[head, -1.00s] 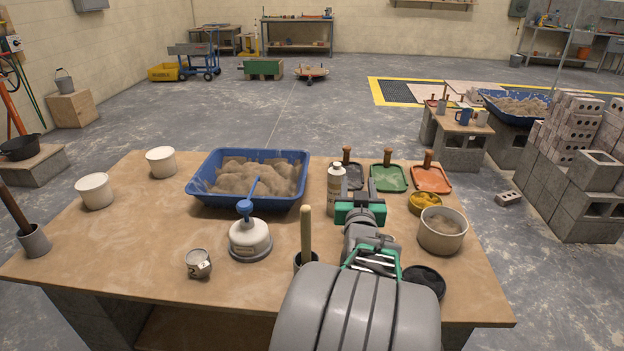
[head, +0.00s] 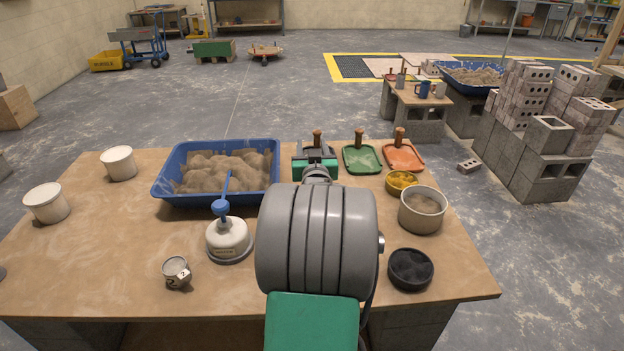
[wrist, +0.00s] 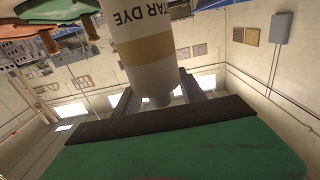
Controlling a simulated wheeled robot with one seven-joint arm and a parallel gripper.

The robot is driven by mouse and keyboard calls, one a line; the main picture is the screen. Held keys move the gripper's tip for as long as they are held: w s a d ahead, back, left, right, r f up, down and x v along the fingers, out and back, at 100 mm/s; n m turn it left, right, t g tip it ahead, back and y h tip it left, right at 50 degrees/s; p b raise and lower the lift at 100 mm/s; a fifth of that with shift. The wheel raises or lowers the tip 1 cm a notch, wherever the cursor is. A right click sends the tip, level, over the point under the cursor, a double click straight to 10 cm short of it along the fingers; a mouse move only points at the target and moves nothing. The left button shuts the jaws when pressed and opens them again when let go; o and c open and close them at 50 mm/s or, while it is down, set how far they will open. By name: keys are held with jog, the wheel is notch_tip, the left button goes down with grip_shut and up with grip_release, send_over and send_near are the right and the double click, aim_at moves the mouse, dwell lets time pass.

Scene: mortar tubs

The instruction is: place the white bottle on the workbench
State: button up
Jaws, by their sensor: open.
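The white bottle (wrist: 160,48) with a tan band and the letters "TAR DYE" shows large in the wrist view. It is between the two fingers of my open gripper (wrist: 157,93); whether they touch it I cannot tell. In the head view my gripper (head: 316,150) is past the blue tub's right side, near the back edge of the wooden-topped bench (head: 120,240). My arm hides the bottle there. Which surface is the task's workbench is not clear from the pictures.
Left of my arm are a blue tub of mortar (head: 165,190), a white dispenser (head: 228,240) and a small can (head: 176,272). To the right are a green float (head: 362,160), an orange float (head: 404,158), a yellow bowl (head: 400,182), a grey pot (head: 422,212) and a black bowl (head: 410,270).

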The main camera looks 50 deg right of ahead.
jog(key=shift+c, duration=0.3)
jog(key=shift+a, duration=0.1)
jog(key=c, duration=0.9)
jog(key=shift+f, duration=0.1)
grip_shut()
jog(key=shift+f, duration=0.15)
